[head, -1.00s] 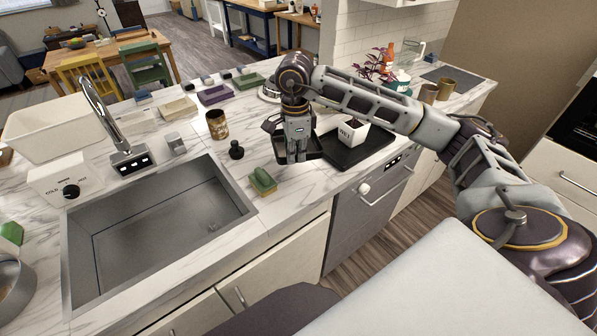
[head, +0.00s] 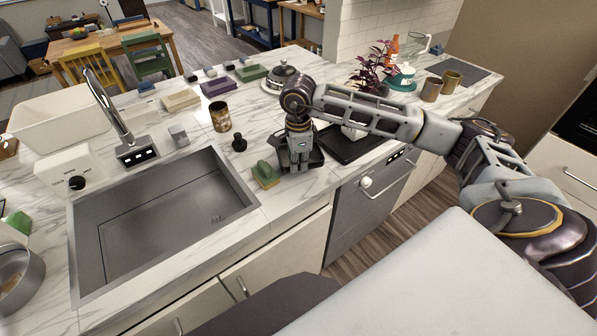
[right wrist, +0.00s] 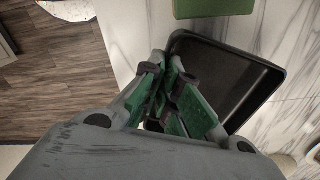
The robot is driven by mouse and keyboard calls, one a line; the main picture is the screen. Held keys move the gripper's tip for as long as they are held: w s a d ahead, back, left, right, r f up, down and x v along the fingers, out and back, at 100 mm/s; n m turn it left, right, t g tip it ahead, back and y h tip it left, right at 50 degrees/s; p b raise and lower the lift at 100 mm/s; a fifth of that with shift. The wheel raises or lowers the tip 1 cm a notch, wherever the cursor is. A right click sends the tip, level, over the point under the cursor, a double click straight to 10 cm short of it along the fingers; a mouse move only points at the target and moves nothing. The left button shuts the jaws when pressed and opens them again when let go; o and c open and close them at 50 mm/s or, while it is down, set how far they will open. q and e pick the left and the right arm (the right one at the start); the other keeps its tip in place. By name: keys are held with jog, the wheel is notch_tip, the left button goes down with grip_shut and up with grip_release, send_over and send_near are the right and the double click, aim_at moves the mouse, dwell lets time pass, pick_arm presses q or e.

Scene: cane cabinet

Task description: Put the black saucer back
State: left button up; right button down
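The black saucer (head: 316,158) is a small square dark dish with a raised rim. It is left of the black tray (head: 366,149), partly hidden by my right gripper (head: 299,168). In the right wrist view the saucer (right wrist: 232,82) lies beyond the fingers. My right gripper (right wrist: 166,88) there has its green-padded fingers drawn together at the saucer's near edge, and it appears shut on it. The exact contact is hard to see. I cannot tell whether the saucer touches the counter. My left gripper is not in view.
A green sponge (head: 265,174) lies close left of the saucer, and a black stopper (head: 239,143) stands behind it. The sink (head: 165,220) is to the left. A white pot (head: 352,132) on the tray is mostly hidden by my arm. A brown cup (head: 220,116) stands farther back.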

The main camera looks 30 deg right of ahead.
jog(key=shift+f, duration=0.35)
jog(key=shift+f+p, duration=0.3)
jog(key=shift+f, duration=1.15)
jog(key=shift+f, duration=0.15)
jog(key=c, duration=2.2)
grip_release()
jog(key=o, duration=0.6)
jog(key=shift+c, duration=0.2)
